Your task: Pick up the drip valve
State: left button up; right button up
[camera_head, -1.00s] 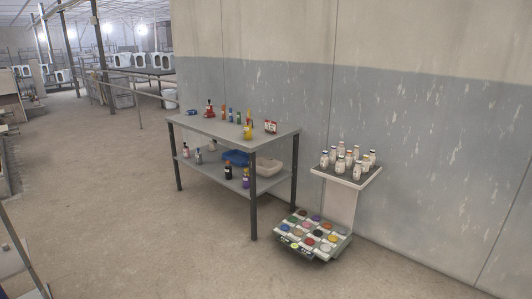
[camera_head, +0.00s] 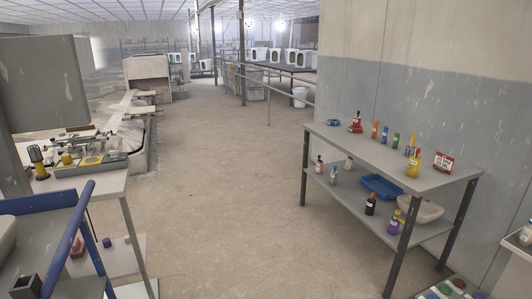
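I cannot tell for certain which object is the drip valve. On the grey two-level table (camera_head: 436,190) at right, a small red item with a dark top (camera_head: 356,123) stands near the back left, beside a flat blue item (camera_head: 333,122). Several coloured bottles stand along the top, with a yellow bottle (camera_head: 412,166) near the front. On the left bench are a yellow-and-black upright item (camera_head: 38,161) and a small yellow item (camera_head: 66,159). Neither of my grippers is in view.
The table's lower shelf holds a blue tray (camera_head: 381,188), a beige basin (camera_head: 420,209) and several bottles. A red-and-white sign (camera_head: 443,161) stands on top. A blue-railed frame (camera_head: 68,238) is close at lower left. The floor (camera_head: 225,190) between is open.

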aim_at(357, 123)
jog(key=i, duration=2.15)
jog(key=i+j+z, duration=0.2)
jog(key=i+z, duration=0.3)
jog(key=i+j+z, duration=1)
jog(key=i, duration=0.05)
